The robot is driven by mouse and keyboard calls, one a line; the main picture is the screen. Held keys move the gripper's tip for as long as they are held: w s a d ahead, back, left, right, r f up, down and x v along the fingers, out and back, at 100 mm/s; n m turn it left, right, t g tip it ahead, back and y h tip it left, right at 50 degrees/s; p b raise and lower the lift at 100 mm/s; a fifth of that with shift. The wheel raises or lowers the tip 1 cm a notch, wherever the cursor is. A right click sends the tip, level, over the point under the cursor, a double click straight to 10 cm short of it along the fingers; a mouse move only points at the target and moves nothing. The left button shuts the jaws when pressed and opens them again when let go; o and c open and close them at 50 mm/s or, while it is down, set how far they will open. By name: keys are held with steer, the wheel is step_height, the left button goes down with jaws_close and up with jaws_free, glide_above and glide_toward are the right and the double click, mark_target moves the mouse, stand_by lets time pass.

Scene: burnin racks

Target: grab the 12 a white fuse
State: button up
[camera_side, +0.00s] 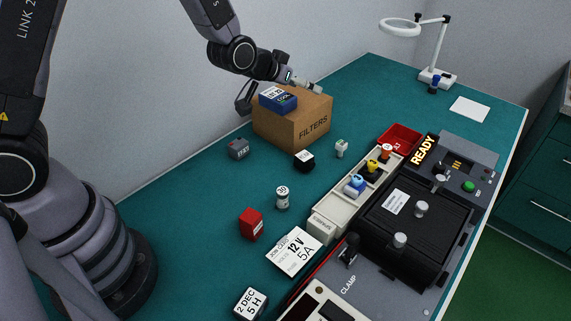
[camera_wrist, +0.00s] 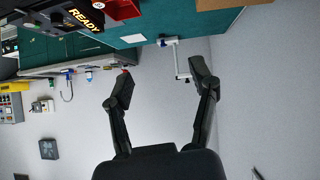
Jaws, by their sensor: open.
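A white cylinder with a dark-printed label (camera_side: 282,197) stands upright on the green bench; its label looks like "30". A smaller white block (camera_side: 341,148) stands farther back, its marking too small to read. I cannot tell which, if either, is the 12 A white fuse. My gripper (camera_side: 268,92) is at the back of the bench, by the filters box and away from both white pieces. In the wrist view my gripper (camera_wrist: 160,76) has its fingers spread with nothing between them; neither white piece shows clearly there.
A cardboard filters box (camera_side: 308,124) carries a blue box (camera_side: 278,98). A red block (camera_side: 251,224), grey block (camera_side: 238,149) and black-and-white block (camera_side: 304,161) stand around the bench. A cream tray (camera_side: 325,228), red bin (camera_side: 400,136) and dark test fixture (camera_side: 405,225) occupy the right.

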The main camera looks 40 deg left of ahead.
step_height(320, 180, down, 9)
steer(key=w+d+t, duration=0.1)
steer(key=w+d, duration=0.1)
steer(key=t, duration=0.2)
glide_toward(341, 143)
steer(key=shift+m+y, duration=0.3)
steer(key=shift+y, duration=0.1)
steer(key=x, duration=0.9)
steer(key=shift+w+d+f, duration=0.1)
steer(key=shift+w+d, duration=0.1)
steer(key=shift+d, duration=0.15)
steer(key=shift+c, duration=0.2)
jaws_close()
